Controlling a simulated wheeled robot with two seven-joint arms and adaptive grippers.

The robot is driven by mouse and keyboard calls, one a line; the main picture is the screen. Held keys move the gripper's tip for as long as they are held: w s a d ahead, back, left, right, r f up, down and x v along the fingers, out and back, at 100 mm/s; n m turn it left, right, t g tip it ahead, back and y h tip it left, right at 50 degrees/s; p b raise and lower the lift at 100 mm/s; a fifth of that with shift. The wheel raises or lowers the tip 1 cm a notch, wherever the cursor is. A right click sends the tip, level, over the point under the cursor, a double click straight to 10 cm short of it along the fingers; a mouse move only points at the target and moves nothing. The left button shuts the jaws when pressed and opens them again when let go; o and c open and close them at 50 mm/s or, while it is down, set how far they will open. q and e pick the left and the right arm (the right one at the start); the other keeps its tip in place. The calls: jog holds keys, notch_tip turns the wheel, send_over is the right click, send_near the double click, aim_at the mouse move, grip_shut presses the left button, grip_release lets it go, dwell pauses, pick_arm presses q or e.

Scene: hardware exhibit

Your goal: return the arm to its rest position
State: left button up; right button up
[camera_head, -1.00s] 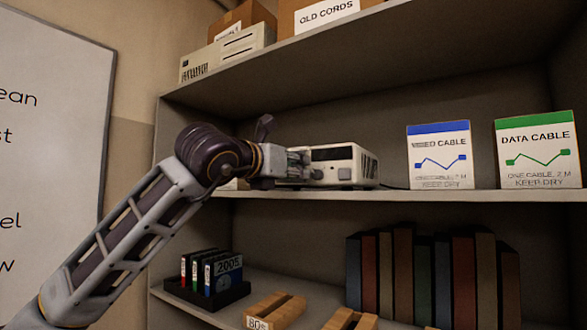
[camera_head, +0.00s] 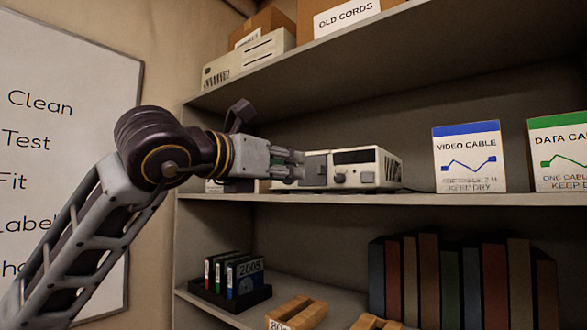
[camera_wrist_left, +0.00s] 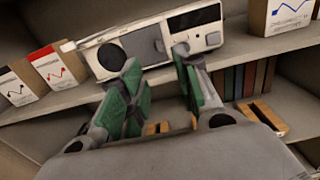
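My left arm comes in from the left of the head view. Its gripper (camera_head: 295,166) is in front of a white device (camera_head: 393,167) with a dark display and a knob, standing on the middle shelf. In the left wrist view the green-padded fingers (camera_wrist_left: 160,88) are apart with nothing between them, so the gripper is open. The white device (camera_wrist_left: 130,46) shows beyond the fingertips and looks clear of them. In the head view the gripper overlaps its left end. My right gripper is in neither view.
The middle shelf (camera_head: 300,199) also carries a video cable box (camera_head: 466,150) and a data cable box (camera_head: 562,145). The upper shelf (camera_head: 400,60) overhangs the arm. Below are a dark disk tray (camera_head: 225,297) and several books (camera_head: 450,275). A whiteboard (camera_head: 85,95) stands at left.

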pick_arm(q)
jog(key=shift+s+a, duration=0.2)
jog(key=shift+s, duration=0.15)
jog(key=shift+f, duration=0.1)
dwell(0.3)
